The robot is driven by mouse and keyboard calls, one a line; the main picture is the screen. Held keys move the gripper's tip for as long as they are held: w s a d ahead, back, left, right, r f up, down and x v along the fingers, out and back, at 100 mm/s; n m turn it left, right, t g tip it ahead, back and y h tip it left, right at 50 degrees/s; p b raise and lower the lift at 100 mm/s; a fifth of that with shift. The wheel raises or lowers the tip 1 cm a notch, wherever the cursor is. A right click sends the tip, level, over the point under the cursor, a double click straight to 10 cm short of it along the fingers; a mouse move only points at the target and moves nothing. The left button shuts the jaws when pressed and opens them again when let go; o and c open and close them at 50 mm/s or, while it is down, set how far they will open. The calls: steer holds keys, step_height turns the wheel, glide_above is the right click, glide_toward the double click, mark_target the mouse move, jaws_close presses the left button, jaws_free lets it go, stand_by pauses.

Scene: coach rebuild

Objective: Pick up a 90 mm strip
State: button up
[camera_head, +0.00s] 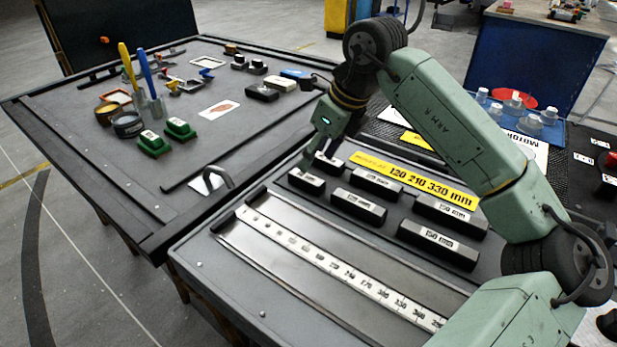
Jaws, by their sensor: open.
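Black strips in three lengths lie on the grey workbench, with white labels on top. Two long strips, the far one (450,215) and the near one (438,245), read 150 mm. Two middle-length strips, a far one (376,183) and a near one (358,207), have labels too small to read surely. Two short strips lie at the left, a near one (306,181) and a far one (328,163). My gripper (322,158) is open, pointing down at the short strips. Its fingers partly cover the far short strip; contact cannot be told. It seems to hold nothing.
A metal channel with a white ruler (340,270) runs along the bench front. A yellow sign (415,180) reads 120 210 330 mm. The dark table (100,160) beyond holds tools, green blocks and tins.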

mark_target(306, 177)
steer(key=shift+d+p+x, duration=0.15)
steer(key=shift+p+x, duration=0.45)
steer(key=shift+x, duration=1.15)
steer(key=shift+d+p+x, duration=0.15)
steer(key=shift+p+x, duration=0.45)
steer(key=shift+x, duration=1.15)
steer(key=shift+f, duration=0.1)
steer(key=shift+c, duration=0.5)
jaws_close()
